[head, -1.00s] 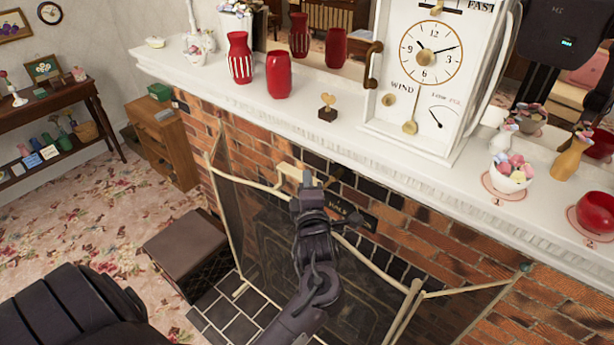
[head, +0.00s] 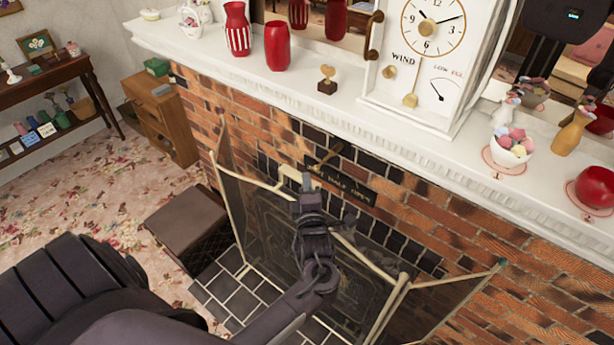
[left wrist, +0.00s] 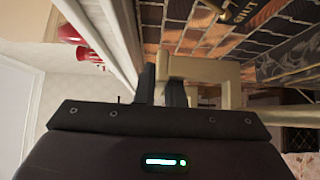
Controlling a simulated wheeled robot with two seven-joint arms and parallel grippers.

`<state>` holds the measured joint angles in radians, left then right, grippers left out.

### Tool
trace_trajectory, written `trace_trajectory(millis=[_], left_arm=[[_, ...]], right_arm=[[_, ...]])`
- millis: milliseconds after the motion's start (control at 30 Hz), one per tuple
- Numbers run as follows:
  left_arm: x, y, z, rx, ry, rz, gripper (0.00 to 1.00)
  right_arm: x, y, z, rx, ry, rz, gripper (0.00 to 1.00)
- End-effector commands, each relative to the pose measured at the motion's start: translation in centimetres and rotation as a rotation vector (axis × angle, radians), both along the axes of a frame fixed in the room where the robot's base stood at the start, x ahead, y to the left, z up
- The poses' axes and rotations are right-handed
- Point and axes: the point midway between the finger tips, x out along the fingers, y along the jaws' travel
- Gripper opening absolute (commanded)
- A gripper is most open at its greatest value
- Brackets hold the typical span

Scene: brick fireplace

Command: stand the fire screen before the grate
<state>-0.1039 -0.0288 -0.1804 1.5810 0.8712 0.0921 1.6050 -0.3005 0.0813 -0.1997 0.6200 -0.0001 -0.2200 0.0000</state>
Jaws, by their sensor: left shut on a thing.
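The fire screen has a pale brass frame and dark see-through mesh, with a middle panel and angled side panels (head: 438,308). It is upright in front of the brick fireplace. My left gripper (head: 306,186) is shut on the pale handle (head: 288,176) at the screen's top. The handle also shows in the left wrist view (left wrist: 205,69), with the fingers (left wrist: 160,88) at one end of it. Dark patterned shapes show through the mesh, but I cannot make out the grate clearly. My arm hides part of the middle panel. I cannot tell whether the screen's feet touch the hearth.
The white mantel (head: 230,95) overhangs the brickwork and carries red vases (head: 277,46), a clock (head: 415,60) and a flower bowl (head: 510,148). A brass lever (head: 328,156) and dark plaque (head: 343,184) are on the bricks. A dark box (head: 187,222) stands left of the screen, beside the tiled hearth (head: 212,293).

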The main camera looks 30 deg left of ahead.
Motion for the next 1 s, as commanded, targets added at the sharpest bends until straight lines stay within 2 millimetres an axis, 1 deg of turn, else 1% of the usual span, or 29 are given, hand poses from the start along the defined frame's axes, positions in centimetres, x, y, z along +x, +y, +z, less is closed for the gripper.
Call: trace_trajectory(millis=[33,167,500,1000], left_arm=[[0.2,0.0,0.1,0.004,-0.013,0.000,0.00],[0.2,0.0,-1.0,0.005,-0.014,-0.001,0.00],[0.2,0.0,-4.5,0.004,-0.015,-0.001,0.00],[0.2,0.0,-9.4,0.005,-0.015,-0.001,0.00]], right_arm=[[0.0,0.0,0.1,0.000,0.000,0.000,0.79],[0.0,0.0,0.1,0.001,0.000,0.000,0.79],[0.0,0.2,-1.5,0.002,-0.001,0.000,0.79],[0.0,0.2,-5.1,0.002,-0.001,0.000,0.79]])
